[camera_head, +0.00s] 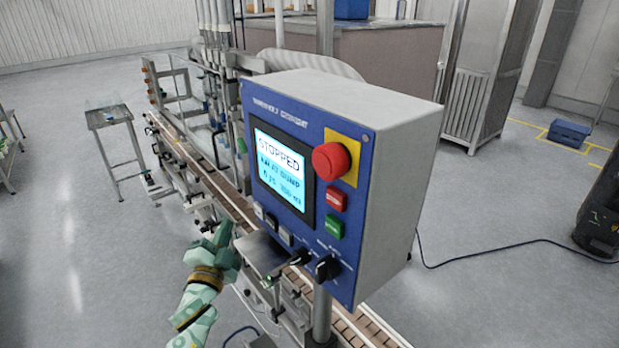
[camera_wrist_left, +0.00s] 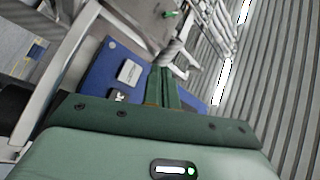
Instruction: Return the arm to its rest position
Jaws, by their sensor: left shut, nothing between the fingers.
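My left gripper (camera_head: 222,236) is green and comes in from the lower left in the head view, just left of the control box's lower edge. It looks apart from the box. In the left wrist view my left gripper (camera_wrist_left: 163,76) has its two fingers together with nothing between them, in front of a blue panel surface. The control box (camera_head: 400,130) has a blue front panel, a screen (camera_head: 283,170) reading STOPPED, a red mushroom button (camera_head: 331,161), red and green push buttons and black knobs. My right gripper is not in view.
A conveyor (camera_head: 235,203) runs diagonally below and behind the box, with filler machinery along it. A small side table (camera_head: 109,117) stands at the left. A blue crate (camera_head: 568,133) and a black cable (camera_head: 500,247) lie on the floor at right. The left floor is open.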

